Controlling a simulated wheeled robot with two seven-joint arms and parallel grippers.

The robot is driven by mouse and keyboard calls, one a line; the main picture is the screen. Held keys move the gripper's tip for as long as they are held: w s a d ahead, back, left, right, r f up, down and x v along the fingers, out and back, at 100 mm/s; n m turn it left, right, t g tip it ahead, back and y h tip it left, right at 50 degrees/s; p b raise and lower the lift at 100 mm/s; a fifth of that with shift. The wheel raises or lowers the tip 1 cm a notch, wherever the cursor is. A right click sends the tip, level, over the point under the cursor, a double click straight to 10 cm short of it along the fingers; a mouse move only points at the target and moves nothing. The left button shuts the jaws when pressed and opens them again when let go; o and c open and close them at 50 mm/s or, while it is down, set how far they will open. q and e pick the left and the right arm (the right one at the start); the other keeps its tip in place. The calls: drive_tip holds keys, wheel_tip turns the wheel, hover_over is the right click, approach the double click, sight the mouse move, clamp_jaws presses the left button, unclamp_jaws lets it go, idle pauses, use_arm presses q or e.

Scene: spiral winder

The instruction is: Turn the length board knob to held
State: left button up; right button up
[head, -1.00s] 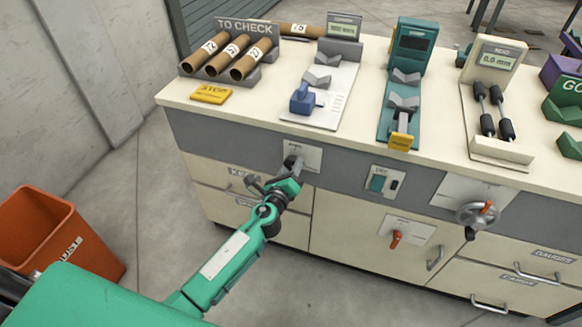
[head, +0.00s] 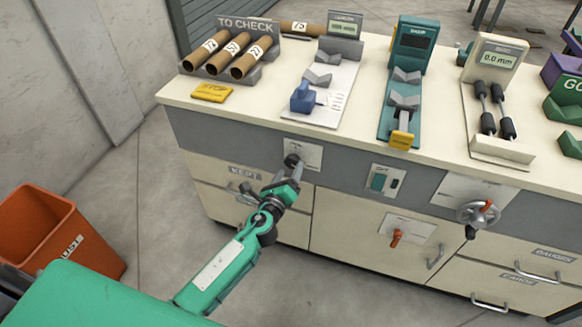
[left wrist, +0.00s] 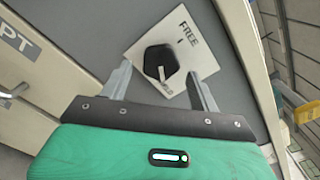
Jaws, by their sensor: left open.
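The length board knob (head: 292,160) is a dark knob on a white plate (head: 312,152) on the bench's grey front strip, below the white length board (head: 335,98). In the left wrist view the black knob (left wrist: 158,60) has a pale pointer turned away from the word FREE, toward small lettering on the gripper side that I cannot read clearly. My left gripper (head: 274,180) is open and empty just in front of and below the knob. Its fingers show on either side of the knob in the left wrist view, seemingly apart from it. My right gripper is not in view.
A green switch (head: 378,182), a red-handled knob (head: 396,238) and a handwheel (head: 478,213) are on the front to the right. The KEPT drawer (head: 245,173) is behind my gripper. An orange bin (head: 50,235) stands left. The floor between is clear.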

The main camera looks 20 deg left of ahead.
use_arm(q)
drive_tip(key=s, duration=1)
drive_tip(key=shift+s+a+b, duration=0.2)
drive_tip(key=shift+s+b, duration=0.2)
drive_tip(key=shift+b, duration=0.05)
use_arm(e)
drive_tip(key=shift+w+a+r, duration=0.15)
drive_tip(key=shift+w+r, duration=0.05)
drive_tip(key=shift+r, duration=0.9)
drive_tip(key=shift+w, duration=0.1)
